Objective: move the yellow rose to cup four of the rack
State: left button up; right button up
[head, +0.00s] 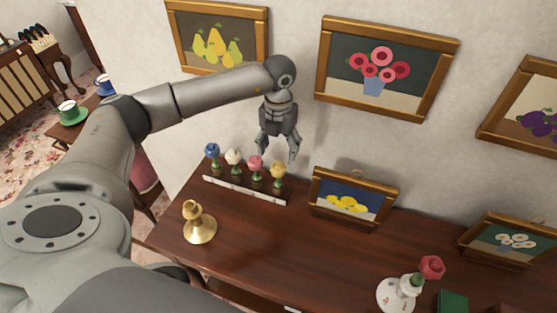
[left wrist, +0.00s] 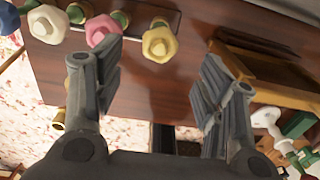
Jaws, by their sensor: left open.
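The yellow rose (head: 278,170) stands upright at the right end of the rack (head: 240,190), beside the pink rose (head: 255,162), white rose (head: 233,157) and blue rose (head: 212,150). In the left wrist view the yellow rose (left wrist: 160,43) is near the top, beyond the fingers. My left gripper (head: 278,157) is open and empty, pointing down above and behind the rack's right end. It also shows in the left wrist view (left wrist: 158,65), with a wide gap between its fingers. The cup under the yellow rose is small and partly hidden; no cup numbers are readable.
A framed lemon picture (head: 350,200) stands right of the rack, close to the left gripper. A brass candlestick (head: 199,225) is in front of the rack. A white vase with a red flower (head: 431,268) is at the right. The table's middle (head: 290,240) is clear.

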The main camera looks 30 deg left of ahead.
pick_arm(q)
jog(key=shift+r, duration=2.3)
